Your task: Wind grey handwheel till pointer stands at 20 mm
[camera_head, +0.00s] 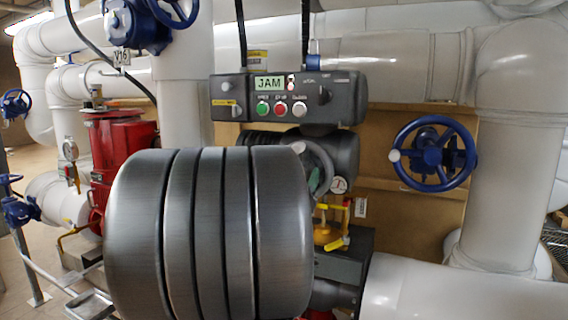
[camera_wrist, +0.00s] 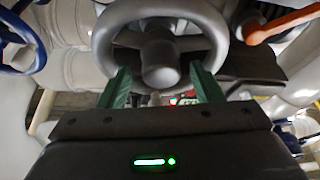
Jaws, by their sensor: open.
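The grey handwheel (camera_wrist: 162,50) fills the top middle of the wrist view, with a thick rim and a round hub. My gripper (camera_wrist: 162,84) is open, its two green fingers apart at the lower left and lower right of the rim. I cannot tell whether they touch the rim. No millimetre scale or pointer can be made out.
A control box (camera_head: 288,98) above the wheel shows "JAM" on its display. A blue handwheel (camera_head: 432,156) stands to the right. An orange lever (camera_wrist: 283,24) is right of the wheel.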

